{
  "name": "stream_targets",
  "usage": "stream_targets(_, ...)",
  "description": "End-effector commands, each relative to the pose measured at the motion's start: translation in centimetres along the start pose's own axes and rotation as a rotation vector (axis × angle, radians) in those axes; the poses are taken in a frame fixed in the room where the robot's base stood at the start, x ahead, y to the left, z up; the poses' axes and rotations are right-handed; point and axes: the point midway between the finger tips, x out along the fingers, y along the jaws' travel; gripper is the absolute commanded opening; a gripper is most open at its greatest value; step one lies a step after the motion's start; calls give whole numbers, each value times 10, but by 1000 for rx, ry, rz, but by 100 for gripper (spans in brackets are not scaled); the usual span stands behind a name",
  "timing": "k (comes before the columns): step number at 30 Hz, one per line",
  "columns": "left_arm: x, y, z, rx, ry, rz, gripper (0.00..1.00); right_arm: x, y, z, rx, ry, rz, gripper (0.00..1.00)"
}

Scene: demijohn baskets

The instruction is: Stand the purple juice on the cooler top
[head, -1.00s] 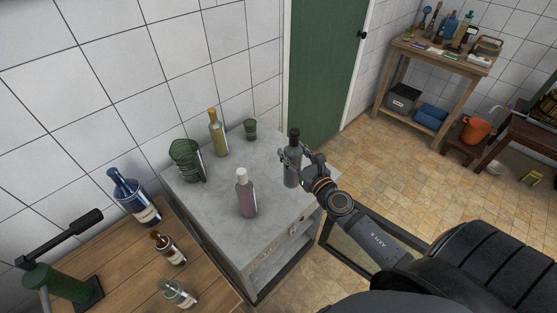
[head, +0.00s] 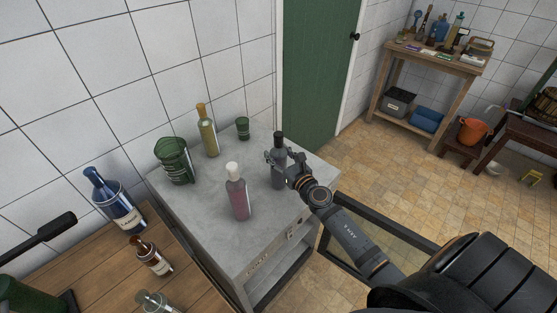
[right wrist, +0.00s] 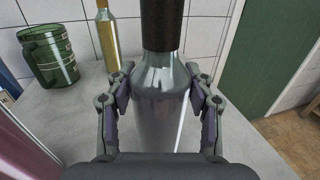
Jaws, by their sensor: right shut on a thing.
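A pinkish-purple bottle with a white cap (head: 237,197) stands upright on the grey cooler top (head: 200,205). My right gripper (head: 283,165) is shut on a dark grey glass bottle with a black cap (head: 279,143). That bottle is upright over the right part of the cooler top; I cannot tell whether its base touches. In the right wrist view the fingers (right wrist: 160,105) clasp the grey bottle (right wrist: 160,75) from both sides below its shoulder, and its base is hidden. The pinkish bottle (right wrist: 18,150) shows at the lower left there. My left gripper is not in view.
A green ribbed mug (head: 173,160), a yellow bottle (head: 208,135) and a small green cup (head: 242,128) stand along the back of the cooler. A wooden table (head: 95,265) with several bottles adjoins at left. The front-left top is clear.

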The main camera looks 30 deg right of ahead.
Motion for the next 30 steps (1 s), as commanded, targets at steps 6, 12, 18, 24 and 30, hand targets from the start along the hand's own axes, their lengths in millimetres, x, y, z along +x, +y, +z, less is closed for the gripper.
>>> stream_targets(6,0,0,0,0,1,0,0,0,0,2,0,-2,0,0)
stream_targets(12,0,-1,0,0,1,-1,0,0,0,-1,0,2,0,73)
stream_targets(18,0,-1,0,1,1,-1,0,0,0,-1,0,2,0,76)
stream_targets(24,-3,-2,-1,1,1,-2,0,-3,0,2,-1,3,0,76)
stream_targets(30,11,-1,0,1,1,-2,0,-45,0,-5,-6,6,3,76)
